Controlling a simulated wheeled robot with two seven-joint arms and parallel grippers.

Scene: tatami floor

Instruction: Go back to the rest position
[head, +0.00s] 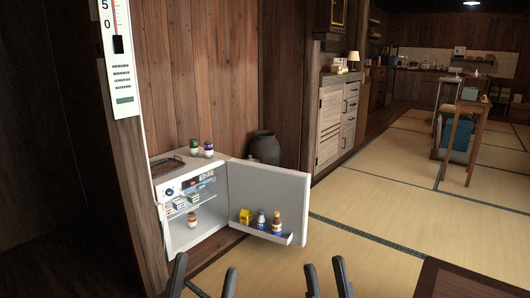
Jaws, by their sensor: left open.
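My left gripper (206,263) shows at the bottom edge of the head view, left of centre. Its two dark fingers stand apart with nothing visible between them, so it is open. My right gripper (324,262) is at the bottom edge, right of centre. Its two fingers are also apart, with only tatami visible between them. Both grippers appear in front of the small fridge in the picture, and neither holds anything visible. The lower parts of both are cut off by the frame.
A small white fridge (182,238) stands by the wooden wall, its door (268,190) open to the right. Jars stand on top; bottles and a yellow carton (244,216) sit in the door shelf. A dark wooden edge (465,282) is at lower right. Tatami (370,262) is clear beyond.

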